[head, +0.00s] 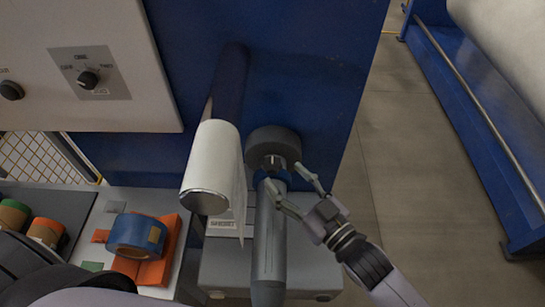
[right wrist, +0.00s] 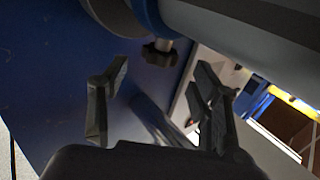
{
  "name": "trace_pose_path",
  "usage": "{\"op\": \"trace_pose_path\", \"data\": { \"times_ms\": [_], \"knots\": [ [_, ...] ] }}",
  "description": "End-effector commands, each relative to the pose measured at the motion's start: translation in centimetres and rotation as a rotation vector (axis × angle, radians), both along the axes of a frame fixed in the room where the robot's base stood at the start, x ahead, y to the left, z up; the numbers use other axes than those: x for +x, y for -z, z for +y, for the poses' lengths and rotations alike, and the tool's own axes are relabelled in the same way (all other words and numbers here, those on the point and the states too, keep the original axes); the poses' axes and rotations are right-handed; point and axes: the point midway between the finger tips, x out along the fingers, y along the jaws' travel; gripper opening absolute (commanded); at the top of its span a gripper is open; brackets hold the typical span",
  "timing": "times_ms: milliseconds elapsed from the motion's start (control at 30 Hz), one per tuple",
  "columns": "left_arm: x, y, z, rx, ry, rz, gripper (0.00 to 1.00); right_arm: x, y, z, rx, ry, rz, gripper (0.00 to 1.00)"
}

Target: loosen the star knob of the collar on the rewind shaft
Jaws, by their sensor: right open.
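The rewind shaft (head: 270,235) is a grey cylinder pointing toward me from a dark round flange (head: 273,143) on the blue machine wall. A blue collar (head: 259,177) rings it near the flange. In the right wrist view the collar (right wrist: 149,16) shows at the top, with the dark star knob (right wrist: 160,53) on a short metal stem below it. I cannot make out the knob in the head view. My right gripper (head: 283,174) is open beside the collar. In its wrist view the knob is ahead of the gap between the open fingers (right wrist: 160,78), apart from both. My left gripper is out of view.
A white film roll (head: 211,160) sits on another shaft just left. A grey box (head: 305,268) lies below. Tape rolls, including a blue one (head: 137,235), stand at lower left. A selector knob (head: 88,79) is on the pale panel. Floor at right is free up to a blue frame (head: 465,110).

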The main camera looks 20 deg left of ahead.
Motion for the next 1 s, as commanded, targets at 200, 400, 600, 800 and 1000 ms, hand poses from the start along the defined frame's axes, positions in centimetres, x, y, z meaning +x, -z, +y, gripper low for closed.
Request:
{"op": "trace_pose_path", "data": {
  "times_ms": [200, 400, 600, 800, 1000],
  "knots": [
    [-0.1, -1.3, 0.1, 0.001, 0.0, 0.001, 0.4, 2.3, -0.2, 3.2, 0.0, 0.001, -0.001, 0.57],
    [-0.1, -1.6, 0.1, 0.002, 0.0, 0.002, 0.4, 3.3, -0.1, 4.6, -0.001, 0.0, -0.001, 0.57],
    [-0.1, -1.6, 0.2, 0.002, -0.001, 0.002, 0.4, 3.4, 0.0, 4.8, -0.001, 0.0, -0.001, 0.57],
    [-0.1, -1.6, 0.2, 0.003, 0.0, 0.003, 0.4, 3.4, 0.0, 4.8, -0.001, 0.0, -0.001, 0.52],
    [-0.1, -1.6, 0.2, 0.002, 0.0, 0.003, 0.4, 3.4, 0.0, 4.8, -0.001, 0.0, -0.001, 0.39]
  ]
}}
